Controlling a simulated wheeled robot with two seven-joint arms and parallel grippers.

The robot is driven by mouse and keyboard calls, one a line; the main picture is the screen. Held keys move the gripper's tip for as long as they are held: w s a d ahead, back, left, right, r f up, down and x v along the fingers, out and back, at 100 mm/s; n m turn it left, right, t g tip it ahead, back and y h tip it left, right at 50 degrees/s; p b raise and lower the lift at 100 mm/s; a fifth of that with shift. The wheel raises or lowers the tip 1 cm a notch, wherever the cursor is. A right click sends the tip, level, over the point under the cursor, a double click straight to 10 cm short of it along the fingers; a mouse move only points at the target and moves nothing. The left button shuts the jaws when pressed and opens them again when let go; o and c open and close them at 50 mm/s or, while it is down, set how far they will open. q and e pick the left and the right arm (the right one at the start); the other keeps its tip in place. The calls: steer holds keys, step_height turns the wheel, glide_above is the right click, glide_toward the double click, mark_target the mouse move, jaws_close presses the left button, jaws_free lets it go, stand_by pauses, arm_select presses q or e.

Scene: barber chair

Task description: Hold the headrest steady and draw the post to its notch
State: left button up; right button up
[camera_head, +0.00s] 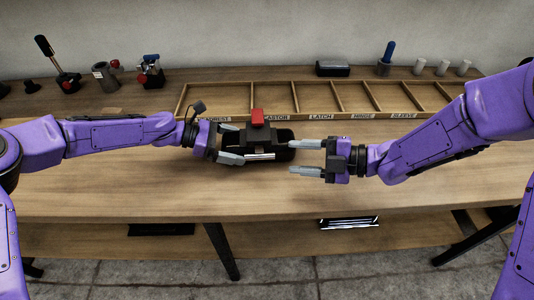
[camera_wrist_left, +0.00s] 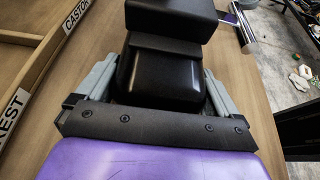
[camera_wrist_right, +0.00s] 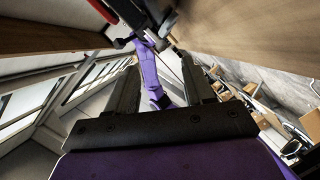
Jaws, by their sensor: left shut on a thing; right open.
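In the left wrist view the black body (camera_wrist_left: 158,75) fills the space between the two grey fingers. My right gripper (camera_head: 300,157) is open and empty just right of the headrest, fingers pointing left toward it. In the right wrist view a red part (camera_wrist_right: 102,10) and dark parts show at the top, beyond the fingers.
A wooden divided tray (camera_head: 400,118) with labels such as LATCH and SLEEVE lies behind the headrest. Tools and small parts, including a red-and-blue one (camera_head: 150,72) and white cylinders (camera_head: 442,67), stand along the back. The bench front (camera_head: 250,200) is clear.

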mark_target(269, 156)
steer(key=x, duration=0.8)
steer(key=shift+w+a+f, duration=0.1)
steer(key=shift+a, duration=0.15)
jaws_close()
